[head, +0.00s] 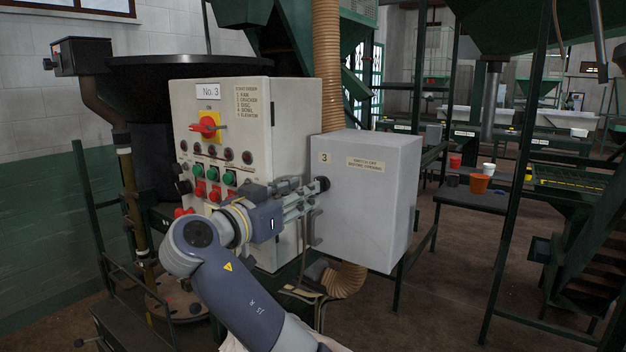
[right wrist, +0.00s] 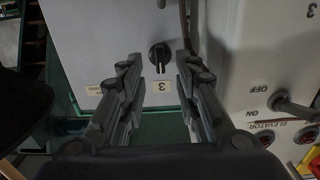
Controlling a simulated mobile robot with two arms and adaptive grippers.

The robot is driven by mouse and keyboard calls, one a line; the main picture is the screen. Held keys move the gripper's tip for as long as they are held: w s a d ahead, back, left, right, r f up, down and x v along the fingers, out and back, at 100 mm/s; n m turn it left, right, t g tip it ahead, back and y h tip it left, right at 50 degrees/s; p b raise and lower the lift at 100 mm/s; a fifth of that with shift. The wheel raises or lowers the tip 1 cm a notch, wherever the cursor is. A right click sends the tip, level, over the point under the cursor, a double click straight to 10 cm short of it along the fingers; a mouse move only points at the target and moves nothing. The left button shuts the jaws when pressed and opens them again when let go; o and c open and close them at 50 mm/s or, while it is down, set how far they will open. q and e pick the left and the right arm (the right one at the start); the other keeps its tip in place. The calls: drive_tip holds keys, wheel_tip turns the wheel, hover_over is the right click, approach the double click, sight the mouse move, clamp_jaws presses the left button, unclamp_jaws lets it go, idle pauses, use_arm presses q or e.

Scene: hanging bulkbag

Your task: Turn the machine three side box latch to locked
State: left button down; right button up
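The machine three side box (head: 370,200) is a light grey box with a "3" label, to the right of the No. 3 control panel. Its latch (head: 323,184) is a small round black knob below that label. In the right wrist view the latch (right wrist: 159,56) shows upside down, with a pale mark on it. My right gripper (head: 306,193) reaches the latch from the left. In the right wrist view its two fingers (right wrist: 157,68) are apart, one on each side of the latch with gaps. I cannot tell how deep they reach. My left gripper is not in view.
The No. 3 control panel (head: 222,110) has a red and yellow rotary switch (head: 209,126) and several buttons close to my right arm. A grey handle (head: 316,228) sits below the latch. A tan ribbed hose (head: 327,60) rises behind the box.

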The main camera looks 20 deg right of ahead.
drive_tip(key=p+x, duration=0.1)
drive_tip(key=x, duration=0.4)
drive_tip(key=shift+f+p, duration=0.1)
drive_tip(key=shift+p, duration=0.2)
drive_tip(key=c, duration=0.7)
